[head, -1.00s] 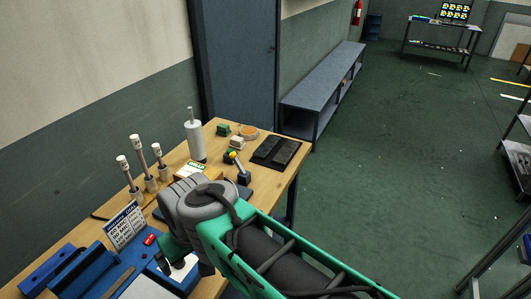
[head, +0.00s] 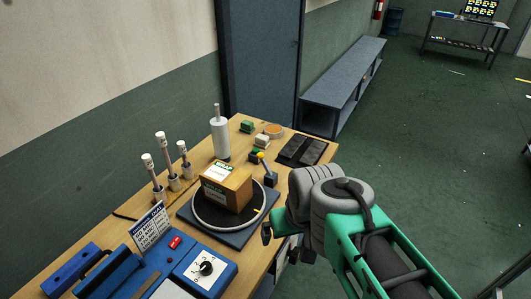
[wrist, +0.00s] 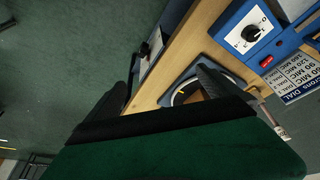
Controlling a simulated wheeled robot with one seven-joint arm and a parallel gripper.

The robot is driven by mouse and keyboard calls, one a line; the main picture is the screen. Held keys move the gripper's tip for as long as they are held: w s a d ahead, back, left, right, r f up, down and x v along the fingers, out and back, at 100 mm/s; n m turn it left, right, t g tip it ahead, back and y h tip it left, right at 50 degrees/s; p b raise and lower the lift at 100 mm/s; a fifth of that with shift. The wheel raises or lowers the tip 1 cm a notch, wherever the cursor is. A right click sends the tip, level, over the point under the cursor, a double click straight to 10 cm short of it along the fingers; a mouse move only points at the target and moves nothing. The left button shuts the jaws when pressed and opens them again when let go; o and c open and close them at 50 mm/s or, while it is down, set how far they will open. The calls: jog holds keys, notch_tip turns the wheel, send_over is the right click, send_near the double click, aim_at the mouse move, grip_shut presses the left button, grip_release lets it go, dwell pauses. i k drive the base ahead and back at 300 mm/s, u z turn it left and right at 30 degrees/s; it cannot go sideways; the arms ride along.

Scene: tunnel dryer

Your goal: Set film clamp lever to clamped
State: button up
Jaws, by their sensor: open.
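A small lever with a yellow knob (head: 261,156) stands on a dark base just behind the cardboard box; I take it to be the film clamp lever. It leans, and I cannot read any clamped mark on it. My gripper (head: 279,244) is at the table's right edge, nearer to me than the lever and apart from it. In the wrist view my gripper (wrist: 172,85) shows two dark, spread fingers with nothing between them. The lever cannot be made out in the wrist view.
The box (head: 228,187) sits on a round turntable (head: 200,212). A blue panel with a dial (head: 206,268) is at the front. Several upright capped rods, a white roller (head: 220,138) and a black pad (head: 301,150) stand around. Floor right of the table is clear.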

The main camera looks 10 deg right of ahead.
aim_at(261, 155)
jog(key=u, duration=4.5)
jog(key=k, duration=1.3)
jog(key=z, duration=0.95)
